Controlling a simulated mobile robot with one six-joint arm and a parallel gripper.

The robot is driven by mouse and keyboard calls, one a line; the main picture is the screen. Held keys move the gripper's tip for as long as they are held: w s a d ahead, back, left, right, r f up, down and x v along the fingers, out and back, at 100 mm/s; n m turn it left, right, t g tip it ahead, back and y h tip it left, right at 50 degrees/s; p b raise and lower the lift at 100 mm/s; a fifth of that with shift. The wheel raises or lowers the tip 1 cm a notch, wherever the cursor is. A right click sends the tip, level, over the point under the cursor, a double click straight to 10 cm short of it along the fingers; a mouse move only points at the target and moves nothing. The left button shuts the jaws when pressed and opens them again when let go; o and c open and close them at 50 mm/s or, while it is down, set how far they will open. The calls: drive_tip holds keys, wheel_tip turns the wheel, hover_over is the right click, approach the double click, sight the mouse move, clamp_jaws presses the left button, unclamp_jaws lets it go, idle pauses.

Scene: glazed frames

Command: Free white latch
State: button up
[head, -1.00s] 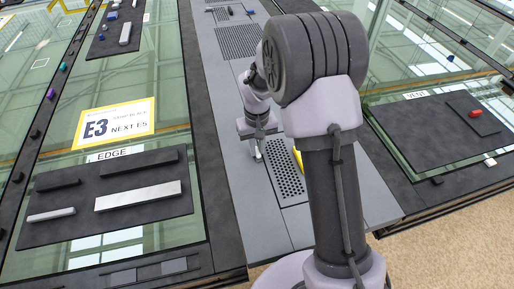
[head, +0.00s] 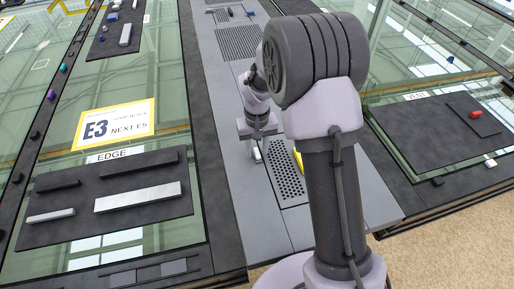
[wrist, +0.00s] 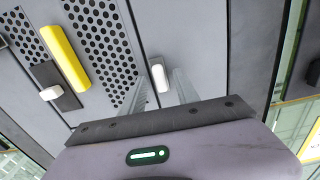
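A small white latch (wrist: 158,76) with rounded ends lies on the grey panel beside a perforated strip. In the head view, a small white piece (head: 256,155) that seems to be the same latch shows just below my gripper (head: 257,140). In the wrist view, my gripper (wrist: 157,88) has its two translucent fingers apart, one on each side of the latch. I see gaps between the latch and both fingers. I cannot tell how far the fingertips are above the panel.
A yellow bar (wrist: 67,58) and a second white piece (wrist: 50,93) on a dark plate lie to the left in the wrist view. Perforated panels (head: 286,172) surround them. The EDGE board (head: 75,205) with several bars lies left in the head view.

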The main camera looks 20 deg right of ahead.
sight(257, 152)
wheel_tip(257, 152, up, 17)
drive_tip(key=p, duration=0.4)
drive_tip(key=shift+r+p, duration=0.2)
drive_tip(key=shift+p, duration=0.15)
